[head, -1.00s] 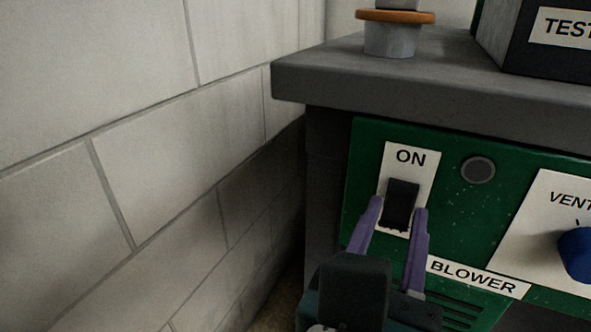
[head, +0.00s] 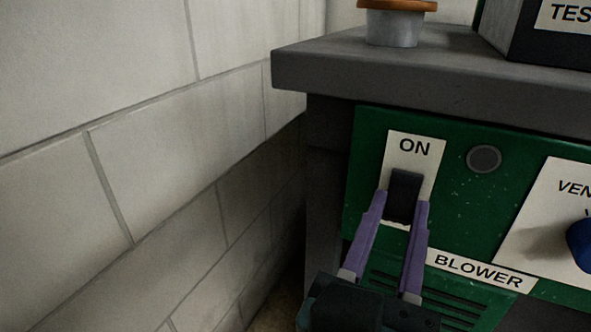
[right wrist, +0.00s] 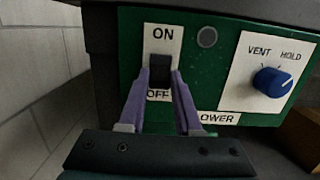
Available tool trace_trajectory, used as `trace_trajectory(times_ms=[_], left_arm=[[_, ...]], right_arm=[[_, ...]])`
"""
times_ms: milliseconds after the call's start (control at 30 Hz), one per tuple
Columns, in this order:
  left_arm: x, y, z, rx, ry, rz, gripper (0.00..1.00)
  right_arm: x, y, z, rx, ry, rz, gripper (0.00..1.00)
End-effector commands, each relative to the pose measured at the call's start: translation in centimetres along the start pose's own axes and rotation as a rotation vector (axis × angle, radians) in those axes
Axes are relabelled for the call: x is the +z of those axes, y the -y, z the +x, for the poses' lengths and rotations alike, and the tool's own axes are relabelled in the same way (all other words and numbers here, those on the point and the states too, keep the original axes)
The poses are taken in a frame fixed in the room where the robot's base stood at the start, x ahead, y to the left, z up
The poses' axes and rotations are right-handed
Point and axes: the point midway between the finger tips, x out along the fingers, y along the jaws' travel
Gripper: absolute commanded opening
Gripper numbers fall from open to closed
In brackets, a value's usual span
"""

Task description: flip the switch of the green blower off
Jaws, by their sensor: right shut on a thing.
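The green blower panel (head: 460,215) fills the lower right of the head view, with a "BLOWER" label (head: 480,270). Its black rocker switch (head: 405,193) sits on a white plate marked ON above; the right wrist view shows OFF below the switch (right wrist: 160,68). My right gripper (head: 402,208) comes up from below, its purple fingers on either side of the switch's lower part, shut on it. In the right wrist view the fingertips (right wrist: 160,82) flank the switch too. The exact contact is partly hidden by the fingers. My left gripper is not in view.
A blue knob (right wrist: 273,81) on a VENT/HOLD plate is right of the switch. A round dark indicator (head: 484,159) is beside the plate. A grey bench top (head: 420,90) overhangs the panel. A pale block wall (head: 150,150) stands close on the left.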

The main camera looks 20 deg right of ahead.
Motion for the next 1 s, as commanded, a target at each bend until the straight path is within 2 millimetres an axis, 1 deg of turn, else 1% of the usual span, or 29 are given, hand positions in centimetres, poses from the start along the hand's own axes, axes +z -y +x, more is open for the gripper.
trace_trajectory(times_ms=[67,100,367,567,667,767,1000], left_arm=[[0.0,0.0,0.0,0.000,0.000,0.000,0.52],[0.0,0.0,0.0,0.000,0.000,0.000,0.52],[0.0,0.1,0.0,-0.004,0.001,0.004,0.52],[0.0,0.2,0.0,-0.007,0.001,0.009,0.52],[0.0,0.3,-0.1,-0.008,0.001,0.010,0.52],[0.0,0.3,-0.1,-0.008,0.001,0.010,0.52],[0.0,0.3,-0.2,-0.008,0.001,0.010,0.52]], right_arm=[[0.0,0.0,0.0,0.000,0.000,-0.001,0.00],[0.0,0.0,0.0,0.000,0.000,-0.001,0.33],[0.0,0.0,0.0,0.000,0.000,-0.001,0.62],[0.0,0.0,0.0,0.001,-0.001,-0.001,0.62],[0.0,0.0,-0.4,0.001,-0.002,-0.002,0.62],[0.0,0.0,-1.6,0.001,-0.005,-0.002,0.62],[-0.1,0.0,-6.5,0.002,-0.005,-0.003,0.62]])
